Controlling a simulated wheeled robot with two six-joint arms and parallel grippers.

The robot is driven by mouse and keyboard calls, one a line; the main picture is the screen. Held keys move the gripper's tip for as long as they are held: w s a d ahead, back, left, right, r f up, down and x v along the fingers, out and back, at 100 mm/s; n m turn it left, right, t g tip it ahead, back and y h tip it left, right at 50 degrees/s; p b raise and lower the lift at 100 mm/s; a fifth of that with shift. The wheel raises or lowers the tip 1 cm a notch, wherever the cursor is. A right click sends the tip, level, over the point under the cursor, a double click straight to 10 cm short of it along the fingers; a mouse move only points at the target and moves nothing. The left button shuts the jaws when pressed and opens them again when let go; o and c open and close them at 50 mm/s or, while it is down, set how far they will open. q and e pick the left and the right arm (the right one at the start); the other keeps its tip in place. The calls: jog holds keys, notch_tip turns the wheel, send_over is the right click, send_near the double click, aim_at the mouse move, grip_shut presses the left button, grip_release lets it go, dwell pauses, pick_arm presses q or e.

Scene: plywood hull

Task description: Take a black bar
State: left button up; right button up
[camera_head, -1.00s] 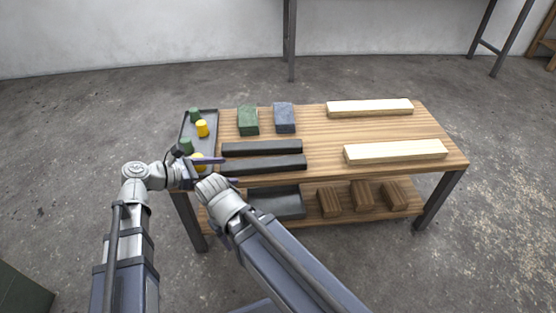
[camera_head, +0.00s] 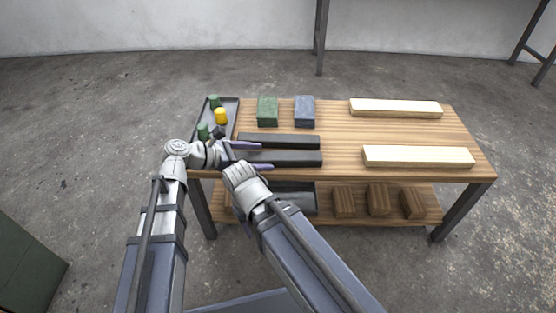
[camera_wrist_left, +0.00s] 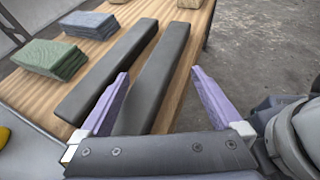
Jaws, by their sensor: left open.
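Two long black bars lie side by side on the wooden tabletop, the back black bar (camera_head: 285,141) and the front black bar (camera_head: 300,159). My left gripper (camera_head: 266,156) is open over their left part. In the left wrist view its two purple fingers (camera_wrist_left: 160,76) stand apart, with the front bar (camera_wrist_left: 158,75) showing between them and the back bar (camera_wrist_left: 105,75) beyond the left finger. Whether a finger touches a bar I cannot tell. My right arm reaches to the table's front edge; its gripper fingers do not show.
A grey tray (camera_head: 232,122) with green and yellow cylinders stands at the left. Green blocks (camera_head: 267,111) and blue-grey blocks (camera_head: 304,112) lie behind the bars. Pale planks (camera_head: 418,156) lie at the right. The lower shelf holds a dark bin and brown blocks (camera_head: 378,199).

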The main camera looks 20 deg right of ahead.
aim_at(275, 157)
pick_arm(q)
jog(key=b+x, duration=0.1)
jog(key=x, duration=0.3)
jog(key=shift+w+d+f+b, duration=0.1)
jog(key=shift+d+f+b, duration=0.1)
jog(key=shift+b, duration=0.15)
jog(key=shift+d, duration=0.3)
jog(key=shift+c, duration=0.4)
grip_shut()
